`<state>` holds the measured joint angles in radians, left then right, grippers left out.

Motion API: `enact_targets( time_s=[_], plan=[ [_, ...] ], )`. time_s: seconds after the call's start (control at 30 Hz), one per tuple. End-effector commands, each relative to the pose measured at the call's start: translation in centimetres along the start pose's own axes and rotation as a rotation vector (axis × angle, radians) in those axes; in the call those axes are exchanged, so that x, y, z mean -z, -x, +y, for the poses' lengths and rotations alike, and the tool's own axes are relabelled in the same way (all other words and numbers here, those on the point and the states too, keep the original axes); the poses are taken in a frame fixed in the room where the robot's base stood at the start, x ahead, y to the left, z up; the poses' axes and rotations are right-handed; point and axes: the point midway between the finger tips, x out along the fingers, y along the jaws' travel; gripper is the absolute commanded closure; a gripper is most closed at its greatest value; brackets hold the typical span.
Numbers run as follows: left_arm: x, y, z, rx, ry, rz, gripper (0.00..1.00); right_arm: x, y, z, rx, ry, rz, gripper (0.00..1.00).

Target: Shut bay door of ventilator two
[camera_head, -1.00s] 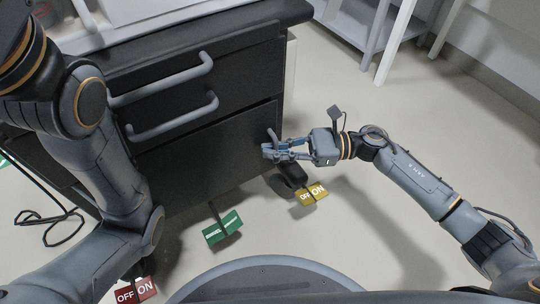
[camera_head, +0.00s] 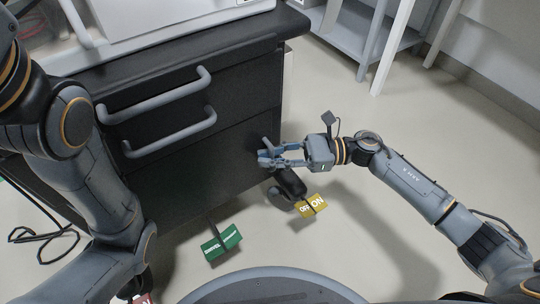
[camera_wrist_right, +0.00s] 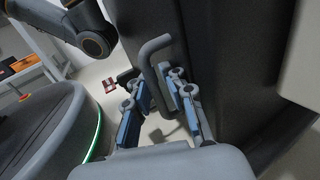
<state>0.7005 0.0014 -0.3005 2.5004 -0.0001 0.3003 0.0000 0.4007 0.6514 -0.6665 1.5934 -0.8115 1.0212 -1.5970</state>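The dark ventilator cabinet (camera_head: 240,70) stands in the upper left of the head view. Its dark bay door (camera_head: 200,175) is the panel below two drawers; whether it is fully flush cannot be told. A grey bar handle sticks out near the door's right edge and shows clearly in the right wrist view (camera_wrist_right: 155,47). My right gripper (camera_head: 263,157) is at this handle. In the right wrist view its blue-padded fingers (camera_wrist_right: 163,108) are apart, with the handle's bar between them; a grip is not visible. My left arm crosses the left side; its gripper is not in view.
Grey drawer handles (camera_head: 170,132) jut out above the door. A black cable (camera_head: 45,237) lies at left. A shelf cart (camera_head: 365,30) stands at upper right; the right floor is clear.

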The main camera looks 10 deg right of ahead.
Motion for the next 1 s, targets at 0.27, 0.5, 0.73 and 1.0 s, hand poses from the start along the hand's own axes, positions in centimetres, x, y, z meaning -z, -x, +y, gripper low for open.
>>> enact_targets(
  time_s=[0.27,0.5,0.73,1.0],
  plan=[
    [-0.1,0.0,-0.1,0.005,0.001,-0.003,0.6,0.0,2.3,-0.1,0.003,0.0,0.002,0.82],
    [-0.1,0.0,-0.1,0.003,0.0,-0.001,0.6,0.1,7.5,-0.1,0.003,-0.001,0.002,0.82],
    [0.0,0.0,0.0,0.002,0.0,-0.001,0.6,0.1,11.1,-0.1,0.002,0.0,0.001,0.82],
    [0.0,0.0,0.0,0.001,0.0,0.0,0.6,0.0,12.0,-0.1,0.0,0.001,0.0,0.82]
  ],
)
